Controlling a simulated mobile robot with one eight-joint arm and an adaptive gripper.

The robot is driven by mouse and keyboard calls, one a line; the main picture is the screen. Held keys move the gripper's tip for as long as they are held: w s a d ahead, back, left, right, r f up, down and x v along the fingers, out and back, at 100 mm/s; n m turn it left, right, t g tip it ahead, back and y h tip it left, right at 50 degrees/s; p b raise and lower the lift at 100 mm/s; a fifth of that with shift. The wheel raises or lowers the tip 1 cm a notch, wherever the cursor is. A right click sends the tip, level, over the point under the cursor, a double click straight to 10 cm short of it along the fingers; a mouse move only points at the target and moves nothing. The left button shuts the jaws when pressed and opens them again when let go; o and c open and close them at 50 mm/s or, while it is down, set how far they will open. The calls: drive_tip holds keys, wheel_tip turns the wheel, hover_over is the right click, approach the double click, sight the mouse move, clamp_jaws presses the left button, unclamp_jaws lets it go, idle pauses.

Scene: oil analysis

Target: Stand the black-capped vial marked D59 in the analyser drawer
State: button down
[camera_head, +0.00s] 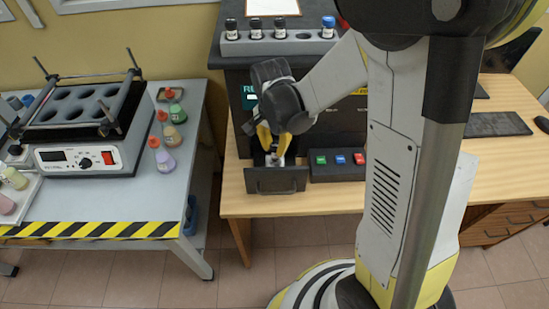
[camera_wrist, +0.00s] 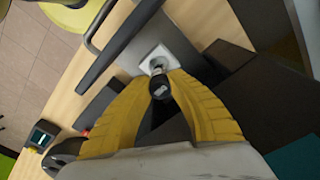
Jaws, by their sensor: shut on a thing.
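My gripper (camera_head: 274,151) is low in front of the dark analyser, over its pulled-out drawer (camera_head: 277,180). In the wrist view its two yellow fingers (camera_wrist: 160,82) are shut on a black-capped vial (camera_wrist: 158,89), seen almost from above. The vial's lower end is at or just above the white square holder (camera_wrist: 150,54) in the drawer; I cannot tell whether it touches. Its label marking cannot be read. In the head view the fingers mostly hide the vial.
A grey rack (camera_head: 281,45) on the analyser holds several vials, one of them blue-capped (camera_head: 328,27). A button box (camera_head: 337,165) stands right of the drawer. A shaker (camera_head: 85,135) and coloured flasks (camera_head: 165,158) are on the left table.

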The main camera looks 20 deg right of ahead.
sight(275, 156)
drive_tip(key=shift+f+b, duration=0.8)
drive_tip(key=shift+f, duration=1.2)
drive_tip(key=shift+f, duration=0.1)
drive_tip(key=shift+f, duration=0.15)
drive_tip(key=c, duration=1.4)
unclamp_jaws()
drive_tip(key=shift+o, duration=0.2)
